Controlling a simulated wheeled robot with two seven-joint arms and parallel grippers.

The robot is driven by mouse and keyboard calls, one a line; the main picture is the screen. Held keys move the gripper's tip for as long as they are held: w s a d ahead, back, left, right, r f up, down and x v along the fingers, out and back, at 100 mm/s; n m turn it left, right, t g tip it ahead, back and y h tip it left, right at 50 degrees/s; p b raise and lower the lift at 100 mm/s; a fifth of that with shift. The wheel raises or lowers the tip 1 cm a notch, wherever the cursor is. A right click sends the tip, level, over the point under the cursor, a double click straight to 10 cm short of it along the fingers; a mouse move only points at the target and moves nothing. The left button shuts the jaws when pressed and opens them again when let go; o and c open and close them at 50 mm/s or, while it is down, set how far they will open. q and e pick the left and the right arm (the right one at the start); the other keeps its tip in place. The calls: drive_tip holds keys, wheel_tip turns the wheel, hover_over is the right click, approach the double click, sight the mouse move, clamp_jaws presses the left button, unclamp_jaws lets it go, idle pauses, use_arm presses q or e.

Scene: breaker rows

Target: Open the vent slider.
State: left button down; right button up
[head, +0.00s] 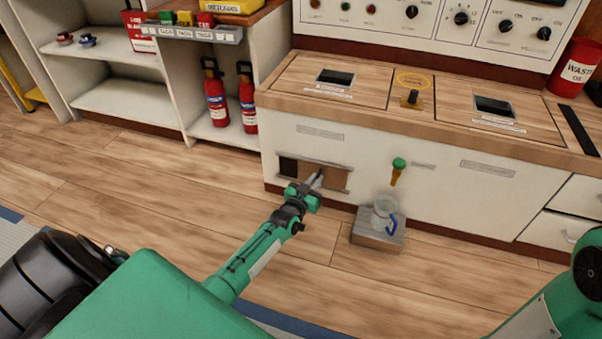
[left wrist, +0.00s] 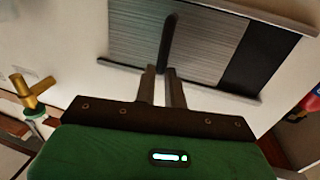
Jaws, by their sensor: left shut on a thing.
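The vent slider (head: 338,180) is a panel between two rails low on the white cabinet front; in the left wrist view it is a ribbed grey plate (left wrist: 205,45). A dark gap (head: 288,167) shows beside it, at its left in the head view; the same gap is at the right in the left wrist view (left wrist: 258,58). A dark upright handle (left wrist: 168,42) stands out from the plate. My left gripper (head: 317,181) is at the slider, its two fingers (left wrist: 163,78) shut on the handle. My right gripper is out of the head view.
A green-topped brass tap (head: 398,172) sits right of the slider, above a glass jug (head: 383,215) on a metal stand (head: 370,238). Two fire extinguishers (head: 215,95) stand in the shelf to the left.

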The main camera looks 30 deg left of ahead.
use_arm(q)
drive_tip(key=shift+w+d, duration=0.15)
drive_tip(key=shift+d, duration=0.6)
drive_tip(key=c, duration=1.5)
unclamp_jaws()
